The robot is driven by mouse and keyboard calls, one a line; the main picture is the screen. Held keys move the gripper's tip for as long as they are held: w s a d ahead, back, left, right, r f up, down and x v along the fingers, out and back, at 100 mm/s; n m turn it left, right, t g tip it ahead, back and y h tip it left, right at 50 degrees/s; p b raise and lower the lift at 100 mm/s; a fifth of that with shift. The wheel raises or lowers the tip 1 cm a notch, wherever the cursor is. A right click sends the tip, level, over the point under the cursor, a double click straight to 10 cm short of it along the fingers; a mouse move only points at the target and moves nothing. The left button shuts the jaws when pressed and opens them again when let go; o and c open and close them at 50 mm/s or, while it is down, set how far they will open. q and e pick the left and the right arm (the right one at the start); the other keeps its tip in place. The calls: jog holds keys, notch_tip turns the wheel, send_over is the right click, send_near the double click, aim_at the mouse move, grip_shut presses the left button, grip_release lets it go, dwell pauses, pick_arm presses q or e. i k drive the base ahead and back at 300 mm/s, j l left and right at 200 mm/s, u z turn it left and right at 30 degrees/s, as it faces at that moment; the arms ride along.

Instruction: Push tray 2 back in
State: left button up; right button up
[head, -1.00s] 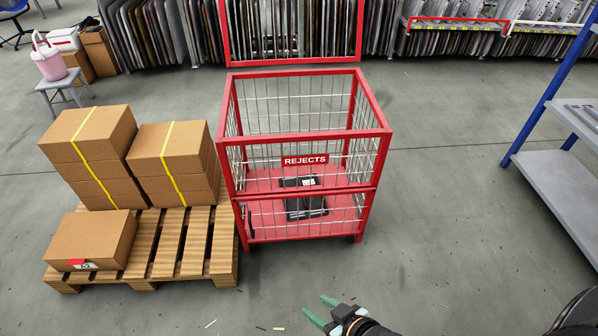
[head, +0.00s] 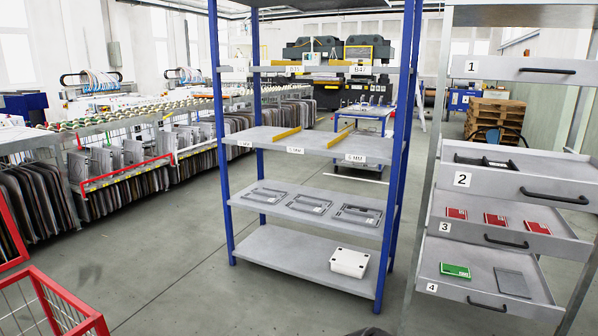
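Tray 2 (head: 510,190) is a grey drawer in the metal rack at the right of the head view. Its front carries a white label "2" and a black bar handle (head: 553,196). The tray stands pulled out, its inside partly showing, with a dark flat object (head: 484,162) in it. Its right end is near the picture's edge. Neither of my grippers can be made out; a small dark shape at the bottom edge is too cut off to identify.
Tray 1 (head: 490,68) is above. Tray 3 (head: 470,236) with red cards and tray 4 (head: 455,288) with a green card below also show their insides. A blue-post shelf (head: 300,143) stands left of the rack. The red cage (head: 60,300) is at lower left. Grey floor lies between.

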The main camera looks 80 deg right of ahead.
aim_at(561, 181)
jog(key=z, duration=3.9)
